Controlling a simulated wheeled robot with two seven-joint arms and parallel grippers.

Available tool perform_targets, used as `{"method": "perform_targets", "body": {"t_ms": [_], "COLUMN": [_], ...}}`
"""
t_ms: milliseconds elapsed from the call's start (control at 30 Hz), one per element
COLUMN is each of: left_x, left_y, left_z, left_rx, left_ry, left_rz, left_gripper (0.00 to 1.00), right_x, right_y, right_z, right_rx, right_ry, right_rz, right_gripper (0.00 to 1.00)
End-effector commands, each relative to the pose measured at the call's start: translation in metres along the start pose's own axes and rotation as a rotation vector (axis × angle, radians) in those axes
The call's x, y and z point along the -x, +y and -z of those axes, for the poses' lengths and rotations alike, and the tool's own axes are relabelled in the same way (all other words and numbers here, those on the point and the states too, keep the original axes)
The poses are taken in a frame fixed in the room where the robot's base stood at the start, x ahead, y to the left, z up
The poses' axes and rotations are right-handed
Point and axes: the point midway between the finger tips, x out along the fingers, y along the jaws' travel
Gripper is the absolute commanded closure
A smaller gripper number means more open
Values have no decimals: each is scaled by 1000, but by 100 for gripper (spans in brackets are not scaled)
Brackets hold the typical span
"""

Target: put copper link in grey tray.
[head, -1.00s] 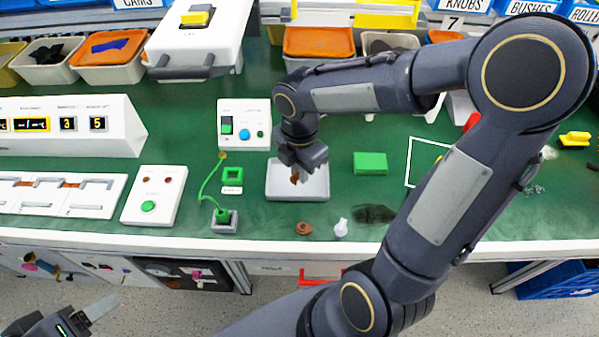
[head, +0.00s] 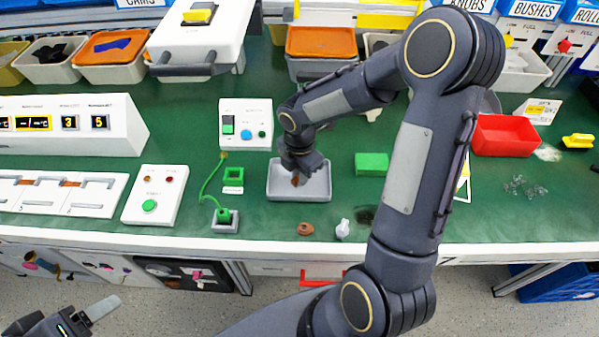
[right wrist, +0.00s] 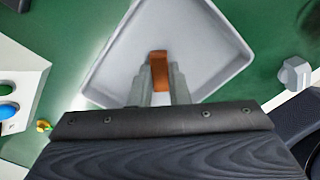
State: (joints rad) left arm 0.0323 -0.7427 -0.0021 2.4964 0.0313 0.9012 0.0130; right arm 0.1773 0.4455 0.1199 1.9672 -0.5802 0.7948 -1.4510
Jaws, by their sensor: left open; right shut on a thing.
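The copper link (right wrist: 158,68) is a small orange-brown strip held between the fingertips of my right gripper (right wrist: 160,88), which is shut on it. In the head view the link (head: 295,181) shows just below my right gripper (head: 298,174). The shallow grey tray (head: 318,194) lies on the green bench under them. In the right wrist view the tray (right wrist: 215,72) spreads out behind the link. The link is inside the tray's outline; whether it touches the floor I cannot tell. My left gripper (head: 92,314) is open and empty at the bottom left, off the bench.
A green block (head: 371,164) lies right of the tray. A brown ring-like part (head: 305,229) and a pale knob (head: 342,229) lie in front of it. A green-plugged socket (head: 225,220) is to its left. A red bin (head: 503,136) stands farther right.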

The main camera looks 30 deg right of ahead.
Motion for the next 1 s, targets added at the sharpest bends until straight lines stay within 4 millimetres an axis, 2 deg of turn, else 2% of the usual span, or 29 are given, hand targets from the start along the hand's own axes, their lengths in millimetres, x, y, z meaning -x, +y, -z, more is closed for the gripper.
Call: {"method": "perform_targets", "body": {"t_ms": [133,167,300,567,667,767,1000], "left_x": [-3,-2,-2,-1,2,2,7], "left_y": [-1,-1,-1,-1,1,1,3], "left_z": [-2,-1,-1,-1,1,1,4], "left_rx": [0,0,0,0,0,0,0], "left_ry": [0,0,0,0,0,0,0], "left_rz": [0,0,0,0,0,0,0], "left_gripper": [33,33,33,33,33,33,33], "right_x": [-5,-3,-3,-2,4,17,69], "right_y": [0,0,0,0,0,1,1], "right_z": [0,0,0,0,0,-1,-1], "right_rx": [0,0,0,0,0,-1,-2], "right_ry": [0,0,0,0,-1,-3,-3], "right_rz": [0,0,0,0,-1,-5,-6], "right_gripper": [100,81,63,63,63,63,63]}}
